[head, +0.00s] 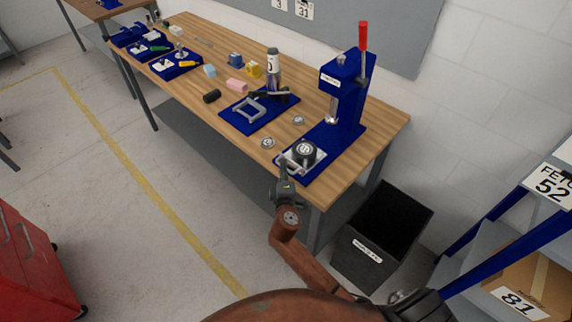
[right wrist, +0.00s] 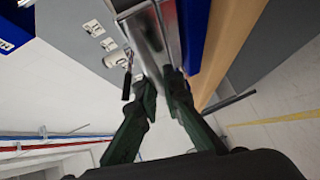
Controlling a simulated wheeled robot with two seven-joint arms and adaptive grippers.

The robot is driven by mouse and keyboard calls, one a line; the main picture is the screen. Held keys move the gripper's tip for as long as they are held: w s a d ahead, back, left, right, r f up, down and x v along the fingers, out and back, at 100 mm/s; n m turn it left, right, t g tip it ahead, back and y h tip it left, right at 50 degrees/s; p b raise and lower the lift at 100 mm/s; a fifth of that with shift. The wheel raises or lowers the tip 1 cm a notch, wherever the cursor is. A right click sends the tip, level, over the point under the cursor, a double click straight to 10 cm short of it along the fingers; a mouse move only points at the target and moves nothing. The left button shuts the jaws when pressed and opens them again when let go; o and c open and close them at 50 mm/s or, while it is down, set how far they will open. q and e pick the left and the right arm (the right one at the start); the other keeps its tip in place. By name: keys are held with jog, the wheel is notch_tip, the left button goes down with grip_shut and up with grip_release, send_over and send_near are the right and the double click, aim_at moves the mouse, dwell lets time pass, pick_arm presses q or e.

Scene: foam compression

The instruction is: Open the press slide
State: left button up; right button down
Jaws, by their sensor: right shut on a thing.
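The blue press (head: 345,95) with its red lever (head: 362,45) stands at the right end of the wooden bench. Its silver slide (head: 287,160) is at the near end of the blue base, out in front of the press column. A dark round piece (head: 304,151) sits on the slide. My right gripper (head: 284,178) is at the slide's near edge, shut on it. In the right wrist view, the green fingers of my right gripper (right wrist: 163,85) are on either side of the silver metal of the slide (right wrist: 148,35). My left gripper is not in view.
A blue plate with a metal frame (head: 250,108) lies left of the press. A pink cylinder (head: 237,85), a black cylinder (head: 211,96) and small blocks lie farther left. A black bin (head: 380,235) stands on the floor by the bench's right end.

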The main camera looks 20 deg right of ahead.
jog(key=c, duration=2.1)
grip_release()
jog(key=v, duration=1.2)
jog(key=shift+d, duration=0.1)
